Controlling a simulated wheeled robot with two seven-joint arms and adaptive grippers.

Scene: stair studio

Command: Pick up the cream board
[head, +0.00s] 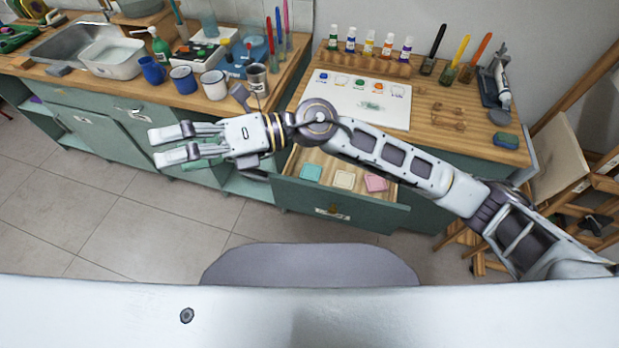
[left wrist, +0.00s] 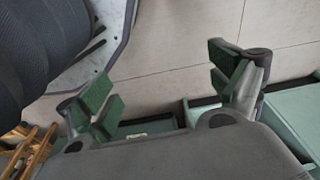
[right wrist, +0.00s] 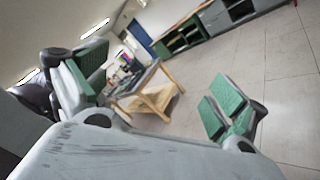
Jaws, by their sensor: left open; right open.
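The cream board (head: 344,180) is a small pale square lying in the open drawer (head: 333,212), between a green square (head: 311,173) and a pink square (head: 376,183). My right gripper (head: 156,147) is open and empty, pointing left in front of the counter, left of the drawer and well apart from the board. Its green pads show spread apart in the right wrist view (right wrist: 155,92). My left gripper (left wrist: 160,92) is open and empty in the left wrist view, over floor and green cabinet fronts. It is not seen in the head view.
My right arm passes above the drawer's back part. The wooden top holds a white palette sheet (head: 370,105), paint bottles (head: 370,44) and brushes. Mugs (head: 214,85) stand near the left counter's edge. An easel (head: 560,160) stands at right.

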